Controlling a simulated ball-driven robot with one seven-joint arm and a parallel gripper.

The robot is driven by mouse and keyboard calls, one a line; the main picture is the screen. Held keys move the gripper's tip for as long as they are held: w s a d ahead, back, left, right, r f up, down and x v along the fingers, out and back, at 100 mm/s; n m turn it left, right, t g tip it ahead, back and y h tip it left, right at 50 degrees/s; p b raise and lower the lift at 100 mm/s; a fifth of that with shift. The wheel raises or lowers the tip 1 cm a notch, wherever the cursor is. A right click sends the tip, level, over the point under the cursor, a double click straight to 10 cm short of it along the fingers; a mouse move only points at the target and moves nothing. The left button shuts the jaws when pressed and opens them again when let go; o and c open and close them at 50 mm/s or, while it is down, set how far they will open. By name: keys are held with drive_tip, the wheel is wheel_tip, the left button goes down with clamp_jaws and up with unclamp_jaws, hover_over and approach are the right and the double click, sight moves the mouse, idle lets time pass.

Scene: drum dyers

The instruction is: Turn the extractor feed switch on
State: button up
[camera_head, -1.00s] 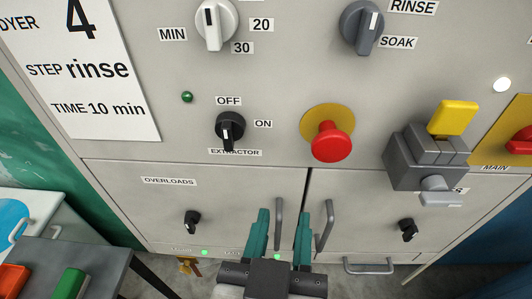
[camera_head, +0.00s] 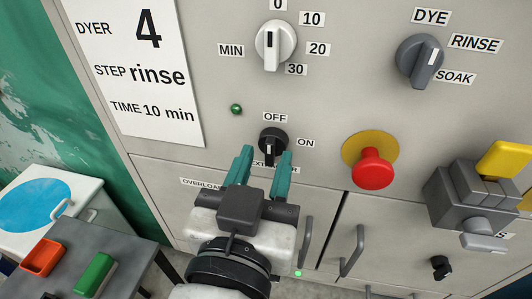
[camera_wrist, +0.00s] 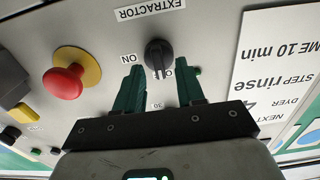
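The extractor feed switch (camera_head: 272,141) is a black rotary knob on the grey panel, with an OFF label above it, an ON label to its right and an EXTRACTOR label below. Its grip bar stands roughly upright, in line with OFF rather than ON. In the wrist view, which is upside down, the knob (camera_wrist: 159,53) shows just beyond my fingertips. My gripper (camera_head: 265,155) is open, its two teal fingers apart, in front of the knob's lower part. The wrist view shows nothing between the fingers (camera_wrist: 162,76). I cannot tell whether they touch the knob.
A red emergency button (camera_head: 372,168) on a yellow disc is right of the switch. A grey block with a yellow part (camera_head: 505,158) juts out further right. Door handles (camera_head: 352,252) stick out below. A dark table (camera_head: 126,240) with red and green items is at lower left.

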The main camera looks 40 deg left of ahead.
drive_tip(key=shift+w+a, duration=0.25)
drive_tip(key=shift+w, duration=0.3)
clamp_jaws()
